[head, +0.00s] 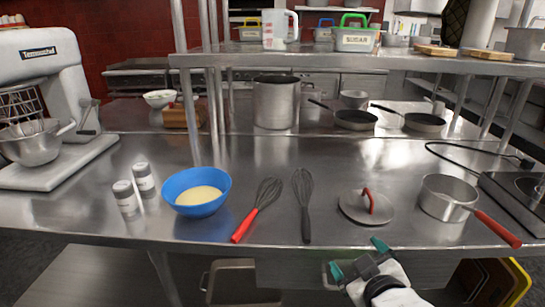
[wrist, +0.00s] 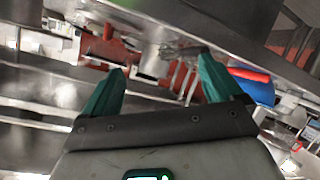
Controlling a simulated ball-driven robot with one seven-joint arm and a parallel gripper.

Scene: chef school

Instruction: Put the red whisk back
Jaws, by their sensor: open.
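The red whisk (head: 257,211) lies flat on the steel counter, its red handle towards the front edge and its wire head pointing back and right. A black whisk (head: 304,205) lies to its right, apart from it. My gripper (head: 358,257) is at the counter's front edge, in front of the pot lid, right of both whisks. It is open and empty. In the wrist view my gripper (wrist: 160,82) shows two teal fingers spread apart with nothing between them.
A blue bowl (head: 197,192) of pale batter and two shakers (head: 133,187) stand left of the whisks. A red-handled lid (head: 366,207) and a saucepan (head: 448,197) lie to the right. A mixer (head: 50,95) stands far left. A raised shelf (head: 350,59) spans the back.

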